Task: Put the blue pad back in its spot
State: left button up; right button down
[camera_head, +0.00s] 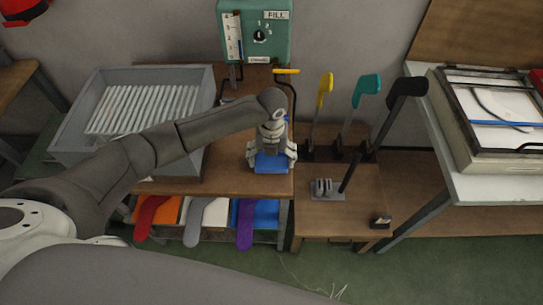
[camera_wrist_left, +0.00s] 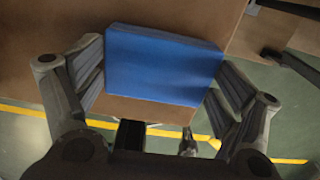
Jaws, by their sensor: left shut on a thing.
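The blue pad (camera_head: 271,163) is a small flat block at the right front part of the wooden table, under my left gripper (camera_head: 271,153). In the left wrist view the blue pad (camera_wrist_left: 163,64) fills the space between the two fingers of my left gripper (camera_wrist_left: 160,85), which is shut on it. The wooden table top (camera_wrist_left: 140,107) shows just beyond the pad's edge. I cannot tell whether the pad touches the table. My right gripper is not in view.
A grey tray with white slats (camera_head: 205,85) stands at left. A green box marked FILL (camera_head: 255,45) is behind. Yellow (camera_head: 324,92), teal (camera_head: 365,90) and black (camera_head: 405,88) handled tools stand at right.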

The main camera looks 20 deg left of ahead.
aim_at(272, 160)
pick_arm(q)
jog(key=shift+f, duration=0.2)
jog(key=o, duration=0.8)
jog(key=shift+c, duration=0.2)
jog(key=shift+r, duration=0.1)
notch_tip(272, 160, up, 12)
jog(key=b, duration=0.1)
jog(key=shift+r, duration=0.2)
